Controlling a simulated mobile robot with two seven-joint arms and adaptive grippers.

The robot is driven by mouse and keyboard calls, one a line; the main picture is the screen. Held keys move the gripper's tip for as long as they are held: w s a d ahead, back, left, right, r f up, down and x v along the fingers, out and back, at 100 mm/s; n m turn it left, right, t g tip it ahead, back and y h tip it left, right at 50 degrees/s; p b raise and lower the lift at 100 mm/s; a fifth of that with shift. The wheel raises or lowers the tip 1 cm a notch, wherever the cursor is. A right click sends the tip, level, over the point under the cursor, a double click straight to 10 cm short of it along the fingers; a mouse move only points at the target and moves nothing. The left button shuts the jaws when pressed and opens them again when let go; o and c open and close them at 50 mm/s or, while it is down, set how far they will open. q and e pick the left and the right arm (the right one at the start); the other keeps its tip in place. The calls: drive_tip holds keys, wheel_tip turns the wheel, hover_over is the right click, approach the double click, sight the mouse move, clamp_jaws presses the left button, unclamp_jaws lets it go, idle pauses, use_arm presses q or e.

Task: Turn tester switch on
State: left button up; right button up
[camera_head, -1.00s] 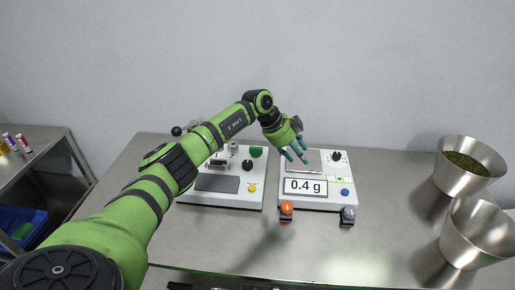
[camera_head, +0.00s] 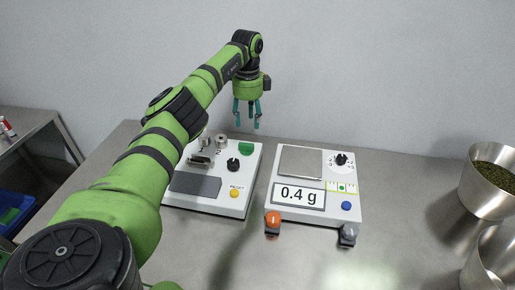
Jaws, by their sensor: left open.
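The white device on the left (camera_head: 212,202) has a dark panel (camera_head: 195,184), a black knob (camera_head: 233,163), a green part (camera_head: 246,148) at its back right and a yellow button (camera_head: 235,193) marked RESET. It looks like the tester; I cannot tell which control is its switch or how that is set. My left gripper (camera_head: 247,119) is open and empty, its teal fingers pointing down. In the picture it shows above the green part, clear of both devices. My left arm crosses in front of the tester's left side and hides part of it. My right gripper does not show.
A white scale (camera_head: 262,197) stands to the right, with a bare plate, a black knob and a display reading 0.4 g. An orange part (camera_head: 272,222) and a grey part (camera_head: 347,235) sit at its front. Metal bowls (camera_head: 490,185) stand at the far right.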

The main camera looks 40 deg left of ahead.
sight(248, 145)
use_arm(q)
drive_tip(key=f+b, duration=0.1)
drive_tip(key=s+f+b, duration=0.1)
drive_tip(key=f, duration=0.1)
drive_tip(key=shift+s, duration=0.1)
drive_tip(key=shift+f, duration=0.35)
wheel_tip(248, 145, down, 6)
drive_tip(key=shift+r+p, duration=0.2)
drive_tip(key=shift+p, duration=0.1)
drive_tip(key=shift+w+f, duration=0.2)
drive_tip(key=shift+f, duration=0.25)
clamp_jaws()
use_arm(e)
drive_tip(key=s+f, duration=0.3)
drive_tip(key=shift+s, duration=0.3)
